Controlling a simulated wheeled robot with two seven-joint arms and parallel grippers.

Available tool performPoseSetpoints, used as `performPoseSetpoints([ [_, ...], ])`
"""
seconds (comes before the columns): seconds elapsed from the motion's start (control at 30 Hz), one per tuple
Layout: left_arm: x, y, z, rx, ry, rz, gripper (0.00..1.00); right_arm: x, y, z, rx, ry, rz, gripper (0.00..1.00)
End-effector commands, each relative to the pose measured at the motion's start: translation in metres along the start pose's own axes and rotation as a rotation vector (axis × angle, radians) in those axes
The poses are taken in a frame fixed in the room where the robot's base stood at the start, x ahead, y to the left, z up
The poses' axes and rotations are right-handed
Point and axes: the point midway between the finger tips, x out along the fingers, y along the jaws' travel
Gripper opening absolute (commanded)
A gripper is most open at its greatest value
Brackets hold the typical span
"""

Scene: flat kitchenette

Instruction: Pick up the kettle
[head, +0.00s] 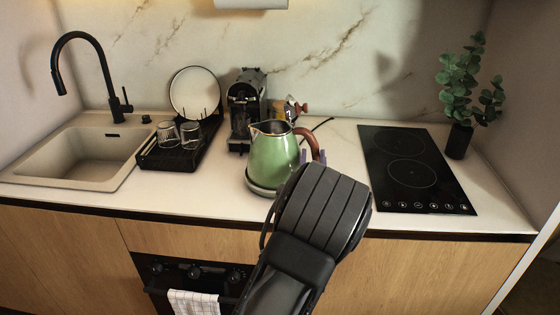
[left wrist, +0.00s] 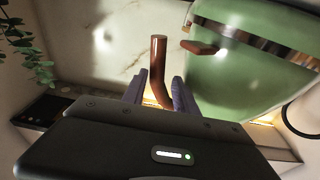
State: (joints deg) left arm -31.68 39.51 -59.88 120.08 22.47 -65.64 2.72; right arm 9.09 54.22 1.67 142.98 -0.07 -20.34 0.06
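A green kettle (head: 272,158) with a brown handle (head: 312,142) stands upright on a round base (head: 262,188) on the counter, spout to the left. My left gripper (head: 312,156) is at the handle on the kettle's right side; my own wrist hides part of it. In the left wrist view, the handle (left wrist: 158,65) lies between the two purple fingers of the gripper (left wrist: 158,92). A bright gap shows between the handle and the left-hand finger, so the gripper looks open around it. The green body (left wrist: 240,75) fills the right. My right gripper is not in view.
A black coffee machine (head: 245,103) stands close behind the kettle. A drying rack (head: 178,156) with glasses and the sink (head: 78,155) are to the left. A black hob (head: 414,168) and a plant (head: 465,90) are to the right. Bare counter (head: 345,145) lies between kettle and hob.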

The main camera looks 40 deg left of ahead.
Motion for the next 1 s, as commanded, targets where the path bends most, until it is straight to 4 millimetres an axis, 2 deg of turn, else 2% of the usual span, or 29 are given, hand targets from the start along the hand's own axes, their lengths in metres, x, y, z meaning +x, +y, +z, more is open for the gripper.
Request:
performPoseSetpoints([
  [0.1,0.019,0.001,-0.006,0.004,0.001,0.0,0.35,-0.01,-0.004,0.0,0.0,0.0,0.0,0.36],
  [0.2,0.032,0.001,-0.004,0.004,0.001,-0.001,0.35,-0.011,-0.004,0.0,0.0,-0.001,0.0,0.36],
  [0.3,0.038,0.002,-0.004,0.001,0.001,0.0,0.35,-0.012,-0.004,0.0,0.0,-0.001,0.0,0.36],
  [0.87,0.039,0.002,-0.003,0.001,0.0,0.0,0.35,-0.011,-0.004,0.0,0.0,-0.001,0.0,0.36],
  [1.0,0.039,0.002,-0.003,0.001,0.0,0.0,0.26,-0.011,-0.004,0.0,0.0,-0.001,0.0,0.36],
])
